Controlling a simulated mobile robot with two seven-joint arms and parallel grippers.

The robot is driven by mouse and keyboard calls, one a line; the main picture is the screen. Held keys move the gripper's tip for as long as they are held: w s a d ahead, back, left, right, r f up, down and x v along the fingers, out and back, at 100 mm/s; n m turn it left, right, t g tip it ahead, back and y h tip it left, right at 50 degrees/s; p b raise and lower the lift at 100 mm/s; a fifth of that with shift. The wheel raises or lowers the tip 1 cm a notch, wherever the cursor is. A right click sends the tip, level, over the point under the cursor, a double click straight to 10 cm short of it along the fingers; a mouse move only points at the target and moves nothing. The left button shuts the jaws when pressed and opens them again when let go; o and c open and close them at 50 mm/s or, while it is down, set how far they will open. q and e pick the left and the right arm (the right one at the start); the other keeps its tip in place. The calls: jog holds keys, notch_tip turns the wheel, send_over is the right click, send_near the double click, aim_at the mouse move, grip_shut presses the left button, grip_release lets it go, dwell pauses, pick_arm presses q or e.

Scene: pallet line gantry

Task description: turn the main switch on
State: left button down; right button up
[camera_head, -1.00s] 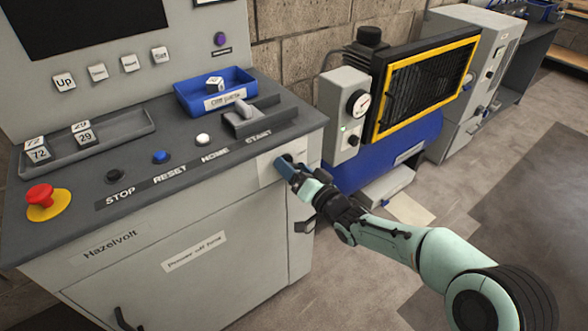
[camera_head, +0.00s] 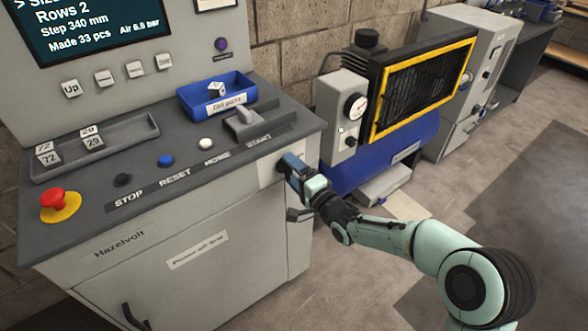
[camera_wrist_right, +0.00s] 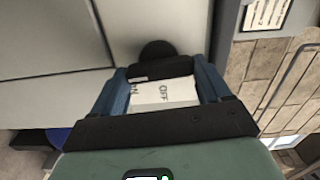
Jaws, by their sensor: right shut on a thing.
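The main switch (camera_head: 280,168) is a dark rotary knob on a pale plate on the cabinet's front face, below the START label. My right gripper (camera_head: 291,165) is shut on it and mostly covers it in the head view. In the right wrist view the black knob (camera_wrist_right: 157,48) shows at the fingertips of my right gripper (camera_wrist_right: 160,66). A white label (camera_wrist_right: 165,93) with OFF and a partly hidden ON shows between the blue fingers. The screen (camera_head: 95,28) above the panel is lit with text. My left gripper is not in view.
The console (camera_head: 110,205) carries a red emergency button (camera_head: 52,198), several push buttons, a grey tray (camera_head: 100,150) and a blue bin (camera_head: 225,105). A blue compressor (camera_head: 400,155) stands close to the right. The floor at the lower right is clear.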

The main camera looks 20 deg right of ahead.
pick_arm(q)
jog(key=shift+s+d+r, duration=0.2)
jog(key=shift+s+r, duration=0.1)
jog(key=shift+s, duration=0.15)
pick_arm(e)
jog(key=shift+m, duration=0.5)
jog(key=shift+a+f, duration=0.1)
jog(key=o, duration=1)
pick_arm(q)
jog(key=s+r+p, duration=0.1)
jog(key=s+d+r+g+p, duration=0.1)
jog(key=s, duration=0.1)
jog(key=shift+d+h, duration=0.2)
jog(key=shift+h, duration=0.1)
pick_arm(e)
jog(key=v, duration=1.3)
jog(key=shift+s, duration=0.25)
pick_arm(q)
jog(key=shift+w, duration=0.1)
